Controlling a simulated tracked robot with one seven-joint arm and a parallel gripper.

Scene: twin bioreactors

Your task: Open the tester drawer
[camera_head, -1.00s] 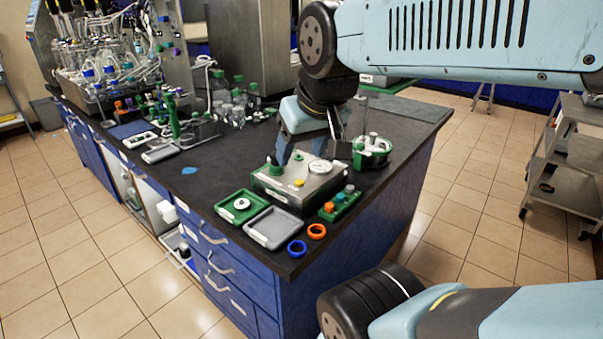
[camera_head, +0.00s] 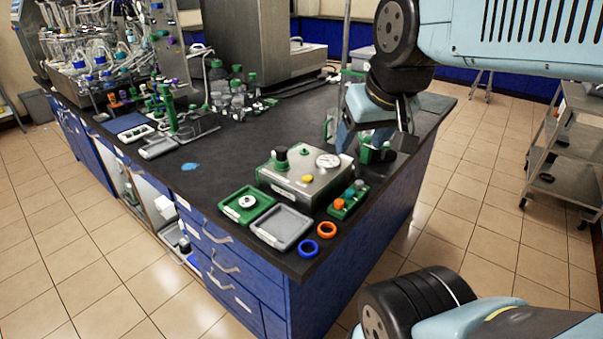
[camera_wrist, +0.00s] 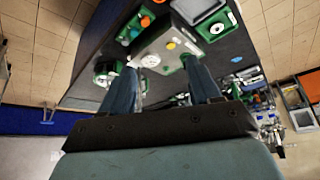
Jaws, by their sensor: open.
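The tester appears to be the silver metal box (camera_head: 330,190) with a round gauge (camera_head: 328,160), a yellow button and a dark-topped green knob, on the black bench top. I cannot make out a drawer on it or tell whether one is open. My gripper (camera_head: 378,138) is open and empty, above the bench, over the far right side of the box in the picture. It partly hides a green round holder behind it. In the wrist view, the spread fingers (camera_wrist: 160,68) point towards the box (camera_wrist: 160,42), with the gauge near the left fingertip.
A green tray (camera_head: 226,211), a grey tray (camera_head: 262,238), a blue ring (camera_head: 308,248) and an orange ring (camera_head: 327,230) lie in front of the box. A small green rack (camera_head: 338,212) stands beside it. Bench drawers with handles (camera_head: 222,266) are below. Glassware stands at the back left.

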